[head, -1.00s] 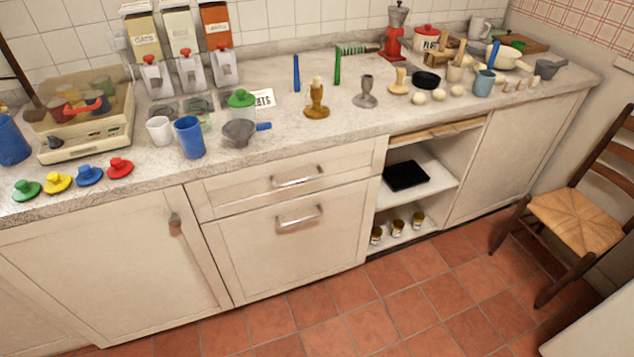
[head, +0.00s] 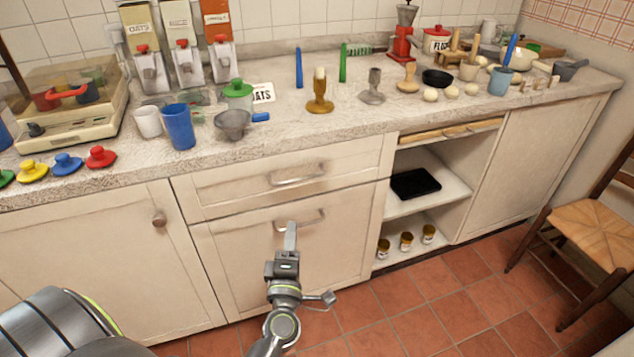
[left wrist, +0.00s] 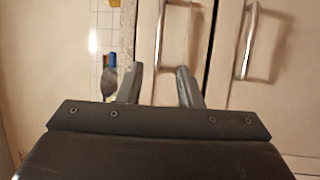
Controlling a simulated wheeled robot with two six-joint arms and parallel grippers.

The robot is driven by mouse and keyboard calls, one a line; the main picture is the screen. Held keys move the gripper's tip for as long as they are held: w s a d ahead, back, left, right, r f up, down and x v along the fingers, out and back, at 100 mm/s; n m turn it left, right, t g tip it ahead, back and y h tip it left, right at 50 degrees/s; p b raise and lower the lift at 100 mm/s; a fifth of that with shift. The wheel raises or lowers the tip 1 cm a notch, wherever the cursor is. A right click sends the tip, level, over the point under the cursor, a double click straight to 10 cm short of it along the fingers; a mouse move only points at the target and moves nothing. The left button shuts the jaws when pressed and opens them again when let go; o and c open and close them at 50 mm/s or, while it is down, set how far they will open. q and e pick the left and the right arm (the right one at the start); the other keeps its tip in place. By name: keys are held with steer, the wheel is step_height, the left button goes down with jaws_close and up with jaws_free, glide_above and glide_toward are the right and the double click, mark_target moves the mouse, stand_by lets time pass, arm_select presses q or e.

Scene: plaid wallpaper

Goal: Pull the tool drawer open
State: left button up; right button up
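Two cream drawers sit one above the other under the counter; I cannot tell which is the tool drawer. The upper drawer (head: 230,192) and the lower drawer (head: 240,260) look shut. The upper drawer has a metal bar handle (head: 297,177), and the lower one has a similar handle (head: 312,219). My left gripper (head: 291,228) is in front of the drawers and covers part of the lower handle in the head view. In the left wrist view its fingers (left wrist: 158,86) are apart, with the upper handle (left wrist: 160,35) ahead between them. My right gripper is not in view.
A cupboard door (head: 90,250) is left of the drawers, and open shelves (head: 440,188) are right. A chair (head: 600,225) stands at far right. The tiled floor in front is clear.

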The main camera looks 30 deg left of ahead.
mark_target(298, 180)
arm_select(q)
steer(key=p+x, duration=0.1)
steer(key=x, duration=1.6)
steer(key=shift+p, duration=0.35)
steer(key=shift+c, duration=0.2)
jaws_close()
